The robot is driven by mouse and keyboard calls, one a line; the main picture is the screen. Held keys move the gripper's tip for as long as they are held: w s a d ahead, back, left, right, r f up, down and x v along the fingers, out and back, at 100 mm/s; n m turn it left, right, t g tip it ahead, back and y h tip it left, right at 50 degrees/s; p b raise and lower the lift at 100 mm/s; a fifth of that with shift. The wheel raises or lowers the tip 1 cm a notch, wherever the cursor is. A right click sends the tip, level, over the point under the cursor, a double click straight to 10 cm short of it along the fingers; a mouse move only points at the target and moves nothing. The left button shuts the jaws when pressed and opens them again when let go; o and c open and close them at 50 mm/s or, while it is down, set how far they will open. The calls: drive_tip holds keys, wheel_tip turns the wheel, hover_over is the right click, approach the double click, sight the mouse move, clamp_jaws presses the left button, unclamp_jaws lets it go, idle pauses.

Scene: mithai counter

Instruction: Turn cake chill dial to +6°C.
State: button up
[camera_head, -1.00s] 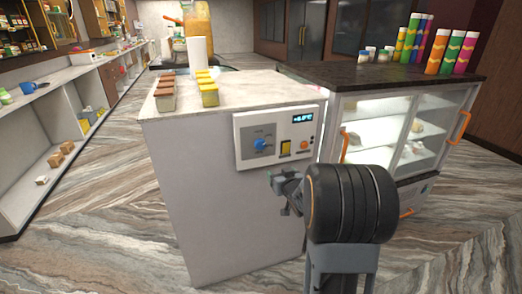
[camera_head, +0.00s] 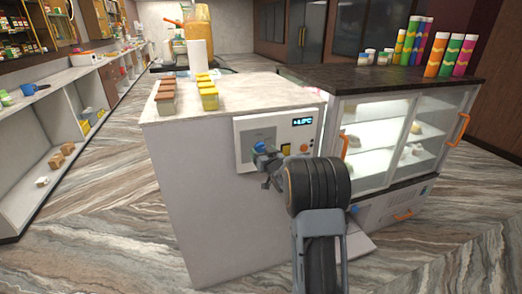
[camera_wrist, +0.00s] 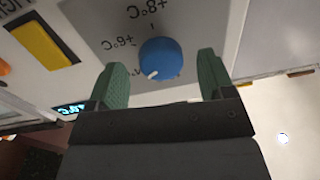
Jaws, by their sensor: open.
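The cake chill dial is a round blue knob (camera_head: 259,147) on the white control panel (camera_head: 245,127) of the counter. In the wrist view the knob (camera_wrist: 162,57) shows upside down, with its white pointer mark at the lower left. The +6°C label (camera_wrist: 118,42) is to its left, and +8°C (camera_wrist: 149,9) is above it. The pointer is off the +6°C label, towards a partly hidden label. My gripper (camera_wrist: 162,64) is open, with a green finger on each side of the knob; I cannot tell if they touch it. In the head view my gripper (camera_head: 264,155) partly covers the dial.
A lit display (camera_head: 303,122), a yellow switch (camera_head: 286,149) and an orange button (camera_head: 304,148) share the panel. Sweet boxes (camera_head: 208,92) stand on the counter top (camera_head: 245,93). A glass display case (camera_head: 375,130) with orange handles stands to the right.

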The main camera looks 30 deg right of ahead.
drive_tip(key=shift+w+d, duration=0.1)
drive_tip(key=shift+w, duration=0.9)
drive_tip(key=c, duration=0.9)
